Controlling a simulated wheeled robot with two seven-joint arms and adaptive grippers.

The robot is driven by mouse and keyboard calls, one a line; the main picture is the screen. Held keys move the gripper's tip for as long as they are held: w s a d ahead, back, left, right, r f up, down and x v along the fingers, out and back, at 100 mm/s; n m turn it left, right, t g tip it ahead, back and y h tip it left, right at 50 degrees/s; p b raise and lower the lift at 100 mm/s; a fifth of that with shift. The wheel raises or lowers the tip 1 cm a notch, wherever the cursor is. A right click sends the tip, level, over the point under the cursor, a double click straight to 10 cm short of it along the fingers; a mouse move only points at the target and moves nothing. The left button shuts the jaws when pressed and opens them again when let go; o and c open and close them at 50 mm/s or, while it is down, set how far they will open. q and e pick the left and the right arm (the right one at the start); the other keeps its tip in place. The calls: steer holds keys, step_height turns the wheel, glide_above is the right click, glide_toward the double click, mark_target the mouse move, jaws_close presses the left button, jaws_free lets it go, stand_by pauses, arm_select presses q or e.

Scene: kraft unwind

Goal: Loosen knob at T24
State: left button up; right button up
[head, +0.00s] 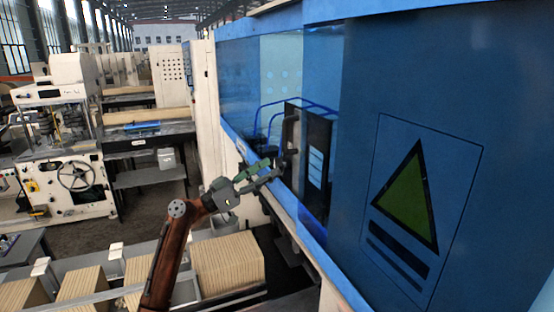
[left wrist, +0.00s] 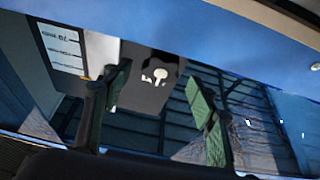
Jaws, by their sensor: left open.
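My left gripper (head: 272,170) reaches in from the left to the opening in the blue machine's side, and its green-padded fingers are apart. In the left wrist view the two fingers of my left gripper (left wrist: 160,92) stand open and empty. Between them, farther off, a grey plate (left wrist: 142,92) carries a small pale knob-like part (left wrist: 160,76) in front of a black shape. I cannot tell for sure that this is the knob at T24, and no T24 mark is readable. In the head view the knob is too small to make out. My right gripper is not in view.
A dark panel with white labels (head: 316,168) stands in the opening; it also shows in the left wrist view (left wrist: 62,48). The blue machine wall (head: 365,150) closes off the right. Stacked tan boards (head: 228,262) lie below my arm. A cream machine (head: 75,150) stands at left.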

mark_target(275, 165)
arm_select(q)
steer(key=shift+p+x, duration=0.7)
steer(key=shift+x, duration=1.1)
steer(key=shift+c, duration=0.5)
steer(key=c, duration=1.1)
